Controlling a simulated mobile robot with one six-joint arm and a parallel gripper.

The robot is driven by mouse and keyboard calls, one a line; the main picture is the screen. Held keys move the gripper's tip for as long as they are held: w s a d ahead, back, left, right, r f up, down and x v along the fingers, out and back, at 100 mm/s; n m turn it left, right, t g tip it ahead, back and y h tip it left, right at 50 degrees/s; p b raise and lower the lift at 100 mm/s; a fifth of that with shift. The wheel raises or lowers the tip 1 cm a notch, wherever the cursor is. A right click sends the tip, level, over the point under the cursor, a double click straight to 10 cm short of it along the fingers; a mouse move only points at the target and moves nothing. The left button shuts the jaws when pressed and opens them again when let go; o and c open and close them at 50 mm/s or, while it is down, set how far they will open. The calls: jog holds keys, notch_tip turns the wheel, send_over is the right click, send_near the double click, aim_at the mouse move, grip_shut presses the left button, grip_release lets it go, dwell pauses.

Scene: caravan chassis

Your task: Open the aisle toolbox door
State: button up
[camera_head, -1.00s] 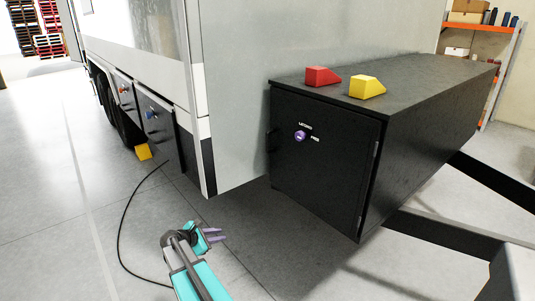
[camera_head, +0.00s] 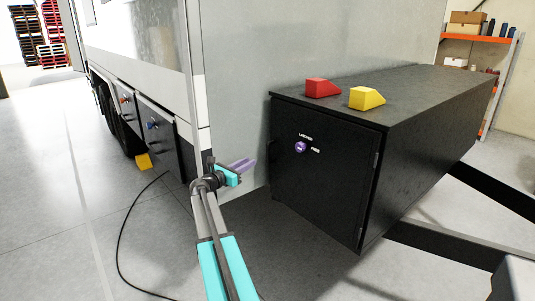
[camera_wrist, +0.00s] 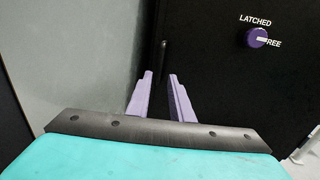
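The black aisle toolbox door (camera_head: 325,180) is closed flush on the front of the long black toolbox (camera_head: 440,115). A purple knob (camera_head: 300,147) sits on it, also in the wrist view (camera_wrist: 257,37); its white mark points right, towards the partly hidden FREE label, with LATCHED above. A small dark upright handle (camera_wrist: 163,50) shows near the door's left edge in the wrist view. My gripper (camera_head: 246,165) is left of the door. In the wrist view my gripper (camera_wrist: 160,76) has its two purple fingers apart and empty, pointing at the handle, which appears beyond the tips.
A red wedge (camera_head: 322,88) and a yellow wedge (camera_head: 366,98) lie on the toolbox top. The pale caravan wall (camera_head: 235,100) stands close behind and left of my gripper. Dark chassis beams (camera_head: 450,245) run at the right. A black cable (camera_head: 122,235) lies on the floor.

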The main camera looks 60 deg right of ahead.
aim_at(268, 162)
jog(key=shift+d, duration=0.15)
jog(key=d, duration=0.4)
jog(key=s+d+p, duration=0.1)
jog(key=d, duration=0.4)
jog(key=d+p, duration=0.1)
jog(key=d, duration=0.3)
jog(key=shift+s+d, duration=0.2)
jog(key=shift+s, duration=0.15)
grip_shut()
